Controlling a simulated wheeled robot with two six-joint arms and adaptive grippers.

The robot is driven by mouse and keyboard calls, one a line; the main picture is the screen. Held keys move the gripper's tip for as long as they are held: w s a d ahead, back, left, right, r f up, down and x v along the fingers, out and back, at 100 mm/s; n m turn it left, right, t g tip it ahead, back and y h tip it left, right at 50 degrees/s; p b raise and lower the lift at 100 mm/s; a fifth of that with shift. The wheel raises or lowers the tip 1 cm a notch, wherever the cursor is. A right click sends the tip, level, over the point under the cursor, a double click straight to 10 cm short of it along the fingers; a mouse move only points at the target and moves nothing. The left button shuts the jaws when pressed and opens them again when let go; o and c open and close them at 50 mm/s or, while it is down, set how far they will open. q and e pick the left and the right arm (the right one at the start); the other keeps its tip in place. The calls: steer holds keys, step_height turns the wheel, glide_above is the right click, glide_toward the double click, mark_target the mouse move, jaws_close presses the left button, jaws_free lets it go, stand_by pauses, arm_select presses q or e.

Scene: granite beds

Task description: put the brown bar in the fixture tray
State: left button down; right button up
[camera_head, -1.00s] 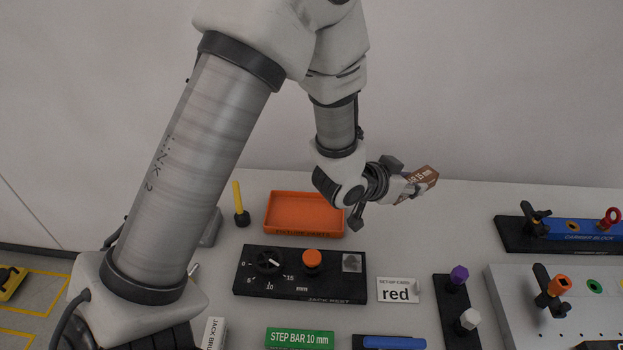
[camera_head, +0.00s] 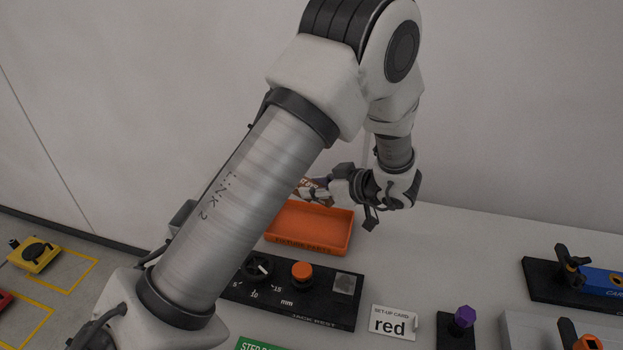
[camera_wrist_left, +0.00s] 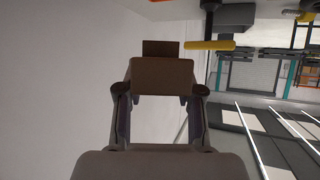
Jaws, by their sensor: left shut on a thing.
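The brown bar (camera_head: 304,184) is in the jaws of my left gripper (camera_head: 318,191), partly hidden by the fingers and my arm. It is above the back edge of the orange fixture tray (camera_head: 345,236), near the tray's left half in the picture. The tray sits on the bench with a label on its front wall, and my forearm hides part of its left side. In the left wrist view the bar (camera_wrist_left: 162,74) spans crosswise between the two fingertips. My right gripper is not in view.
In front of the tray is a black panel (camera_head: 322,318) with a dial and an orange knob (camera_head: 302,272). A white card reading "red" (camera_head: 393,322) stands right of it. A purple knob (camera_head: 464,316) and a blue block (camera_head: 604,281) are further right. The bench right of the tray is clear.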

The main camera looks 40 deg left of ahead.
mark_target(314, 231)
arm_select(q)
step_height(314, 231, down, 10)
steer(key=shift+s+r+p, duration=0.1)
steer(key=shift+s+p, duration=0.05)
steer(key=shift+p, duration=0.3)
steer(key=c, duration=0.7)
jaws_free()
steer(key=b+v, duration=0.1)
steer(key=v, duration=1.1)
